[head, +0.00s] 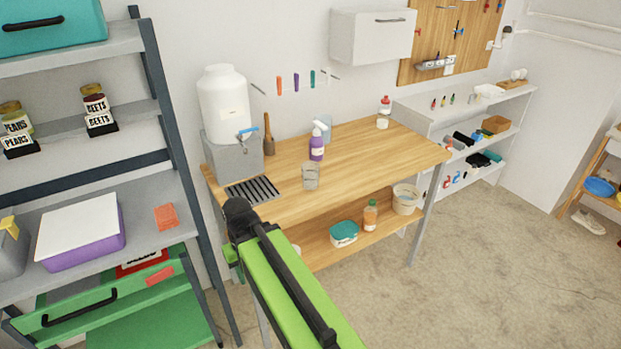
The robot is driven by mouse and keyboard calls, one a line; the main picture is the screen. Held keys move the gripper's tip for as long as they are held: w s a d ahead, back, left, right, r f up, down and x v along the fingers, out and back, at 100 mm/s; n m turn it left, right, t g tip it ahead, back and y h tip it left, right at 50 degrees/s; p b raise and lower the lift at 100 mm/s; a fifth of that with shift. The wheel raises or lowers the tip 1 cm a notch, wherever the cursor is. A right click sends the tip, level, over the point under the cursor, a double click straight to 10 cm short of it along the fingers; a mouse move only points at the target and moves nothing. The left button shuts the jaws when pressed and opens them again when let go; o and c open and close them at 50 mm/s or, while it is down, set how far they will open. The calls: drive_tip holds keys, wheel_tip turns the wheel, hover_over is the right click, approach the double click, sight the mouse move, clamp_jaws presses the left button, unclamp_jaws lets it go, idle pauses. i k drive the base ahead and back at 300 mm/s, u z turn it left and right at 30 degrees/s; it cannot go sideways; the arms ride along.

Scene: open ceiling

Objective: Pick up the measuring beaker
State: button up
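A small clear glass container (310,177), which looks like the measuring beaker, stands upright on the wooden workbench (370,160), near its front edge and right of the dark drain grille. A second pale bluish clear vessel (326,127) stands farther back, partly hidden by the purple spray bottle; I cannot tell what it is. My green and black arm reaches up from the bottom of the head view to a dark joint just in front of the bench's left front edge, left of and nearer than the glass container. No gripper fingers show.
A purple spray bottle (317,146) stands behind the glass container. A white water dispenser (224,105) on a grey base (233,158) is at the bench's left. A grey shelf rack (150,140) stands close at left. The bench's right half and the floor are mostly clear.

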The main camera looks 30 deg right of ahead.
sight(309, 169)
drive_tip(key=z, duration=1.95)
drive_tip(key=i, duration=0.4)
drive_tip(key=u, duration=3.65)
drive_tip(key=i, duration=0.1)
drive_tip(key=z, duration=1)
drive_tip(key=k, duration=0.6)
drive_tip(key=z, duration=0.2)
drive_tip(key=i, duration=0.55)
drive_tip(key=u, duration=0.1)
